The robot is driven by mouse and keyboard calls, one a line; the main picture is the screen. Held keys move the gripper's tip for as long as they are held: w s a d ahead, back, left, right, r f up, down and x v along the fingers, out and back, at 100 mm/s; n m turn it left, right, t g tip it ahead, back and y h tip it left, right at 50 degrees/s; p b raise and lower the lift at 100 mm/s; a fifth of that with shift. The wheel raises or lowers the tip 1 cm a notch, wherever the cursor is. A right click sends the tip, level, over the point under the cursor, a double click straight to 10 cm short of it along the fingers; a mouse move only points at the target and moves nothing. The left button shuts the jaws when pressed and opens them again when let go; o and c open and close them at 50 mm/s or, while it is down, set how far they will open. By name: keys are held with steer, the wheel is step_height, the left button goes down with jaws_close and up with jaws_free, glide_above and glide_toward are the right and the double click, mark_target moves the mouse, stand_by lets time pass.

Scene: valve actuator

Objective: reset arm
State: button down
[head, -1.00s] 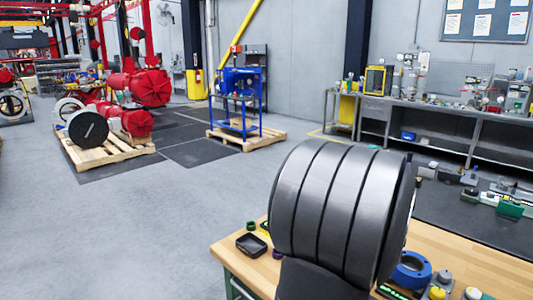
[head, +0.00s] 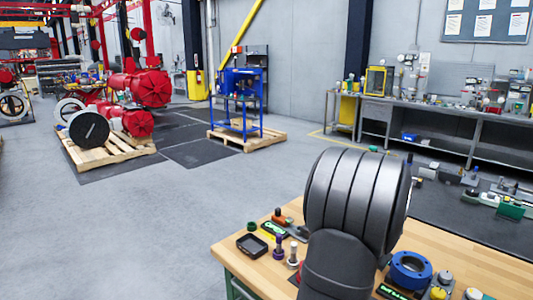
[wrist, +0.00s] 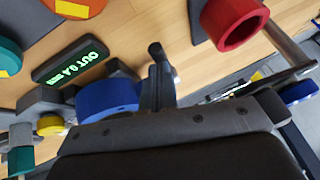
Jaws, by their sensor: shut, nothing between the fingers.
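My arm's dark grey ribbed link (head: 350,200) fills the lower right of the head view, over the wooden bench. My gripper (wrist: 157,52) shows in the wrist view as dark fingers pointing up the picture from a bolted grey body; they are shut with nothing held. A blue round part (wrist: 108,98) appears just left of the fingers, and a red hollow cylinder (wrist: 232,22) at the upper right. A dark display with green digits (wrist: 72,65) lies to the left. In the head view the gripper is hidden behind my arm.
The wooden bench (head: 480,262) holds a blue ring part (head: 410,270), a black tray (head: 252,245), and several small fittings. A grey workbench (head: 440,125) stands along the back wall. A blue cart (head: 240,100) on a pallet and red actuators (head: 140,88) stand on the floor.

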steer(key=shift+a+f, duration=0.1)
steer(key=shift+f, duration=0.05)
steer(key=d+v, duration=0.1)
steer(key=v, duration=1.2)
steer(key=x, duration=1.2)
steer(key=shift+w+a+f, duration=0.1)
steer(key=shift+w+a, duration=0.1)
steer(key=shift+a, duration=0.1)
steer(key=w+d+r+g+y, duration=0.2)
steer(key=d+r, duration=0.2)
steer(key=r, duration=0.4)
steer(key=shift+w+r, duration=0.15)
steer(key=shift+r, duration=0.05)
